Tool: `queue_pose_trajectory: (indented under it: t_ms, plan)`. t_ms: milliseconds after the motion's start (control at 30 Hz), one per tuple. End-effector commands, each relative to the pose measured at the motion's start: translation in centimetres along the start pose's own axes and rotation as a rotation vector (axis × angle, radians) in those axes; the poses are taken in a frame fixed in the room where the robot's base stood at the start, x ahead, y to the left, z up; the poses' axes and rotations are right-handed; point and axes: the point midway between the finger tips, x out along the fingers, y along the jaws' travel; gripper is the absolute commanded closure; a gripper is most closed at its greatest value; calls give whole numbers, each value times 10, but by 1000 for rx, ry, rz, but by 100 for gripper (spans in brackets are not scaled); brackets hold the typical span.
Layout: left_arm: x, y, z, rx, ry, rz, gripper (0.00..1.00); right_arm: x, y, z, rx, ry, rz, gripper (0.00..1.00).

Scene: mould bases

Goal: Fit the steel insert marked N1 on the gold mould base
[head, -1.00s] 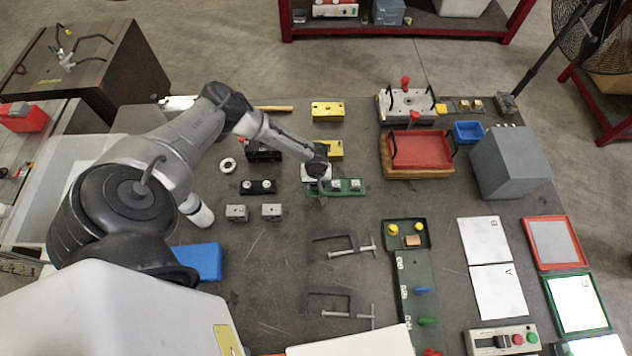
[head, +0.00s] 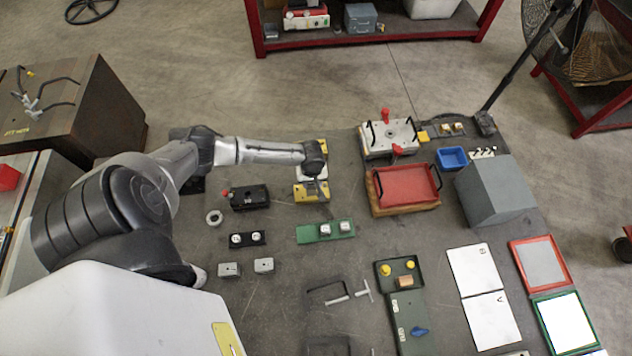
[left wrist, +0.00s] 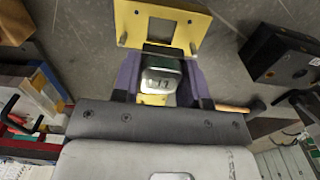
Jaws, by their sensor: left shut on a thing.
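My left gripper (head: 320,187) is over the nearer yellow-gold mould base (head: 303,193) in the head view. In the left wrist view its purple fingers (left wrist: 158,82) are shut on a steel insert (left wrist: 160,78); its dark marking is too small to read surely. The nearer base (left wrist: 131,30), with a square opening, shows just beyond the fingertips, apart from the insert in the picture. The insert is hidden in the head view. My right gripper is out of view.
A green rack (head: 312,236) with two steel inserts stands in front. A black base (head: 250,198) and a smaller black rack (head: 258,238) are to the left. A red tray (head: 405,186) lies to the right. Some table between is bare.

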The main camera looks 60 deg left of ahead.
Motion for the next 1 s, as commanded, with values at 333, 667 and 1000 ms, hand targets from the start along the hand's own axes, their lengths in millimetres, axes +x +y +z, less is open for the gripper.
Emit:
queue_pose_trajectory:
  t_ms: [333,667,1000]
  plan:
    - [6,-5,-4,-17,4,-6,93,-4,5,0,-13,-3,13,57]
    - [34,-5,-4,-17,4,-5,93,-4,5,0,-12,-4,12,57]
    - [54,-5,-4,-16,5,-5,93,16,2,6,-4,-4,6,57]
